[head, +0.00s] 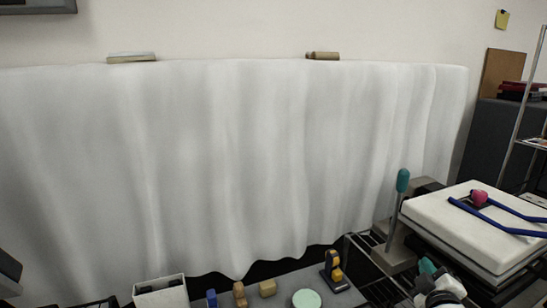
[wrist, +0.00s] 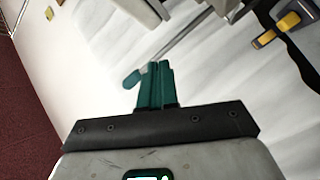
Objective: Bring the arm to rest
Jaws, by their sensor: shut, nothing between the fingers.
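My gripper (wrist: 157,68) has two teal fingers, pressed together with nothing between them in the wrist view.
The white box (head: 450,222) carries blue straps and a pink piece. A grey surface holds a yellow-and-dark tool (head: 333,268), small blocks (head: 267,288), a pale green disc (head: 306,299) and a white bin (head: 160,293). A white cloth (head: 230,160) hangs behind. A metal shelf (head: 525,110) stands far right.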

